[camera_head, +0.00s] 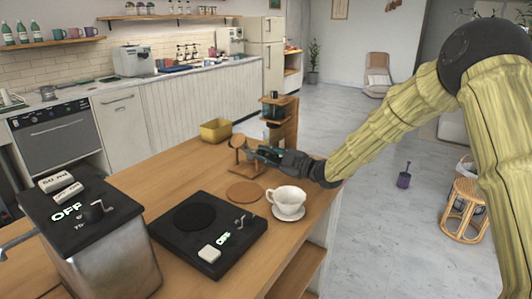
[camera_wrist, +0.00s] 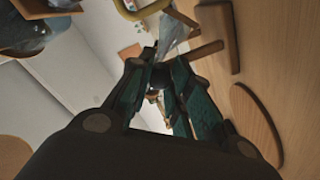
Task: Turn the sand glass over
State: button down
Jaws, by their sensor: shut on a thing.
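The sand glass (camera_head: 238,142) has wooden parts and stands near the far edge of the wooden counter, beyond the white cup. My gripper (camera_head: 262,154) reaches in from the right and is shut on its middle. In the wrist view the dark green fingers (camera_wrist: 160,78) close around its narrow part, and a clear glass cone (camera_wrist: 173,32) shows beyond them. A wooden piece (camera_wrist: 206,51) lies beside the cone. The fingers hide the rest of the glass, so I cannot tell where the sand is or whether the base touches the counter.
A round wooden coaster (camera_head: 246,193) and a white cup on a saucer (camera_head: 289,198) lie nearer. A black hotplate (camera_head: 208,232) and a dark metal machine (camera_head: 92,240) fill the front left. A yellow box (camera_head: 216,131) and a wooden shelf stand (camera_head: 281,121) flank the sand glass.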

jog(key=shift+m, duration=0.4)
jog(key=c, duration=1.4)
grip_release()
jog(key=shift+d, duration=0.1)
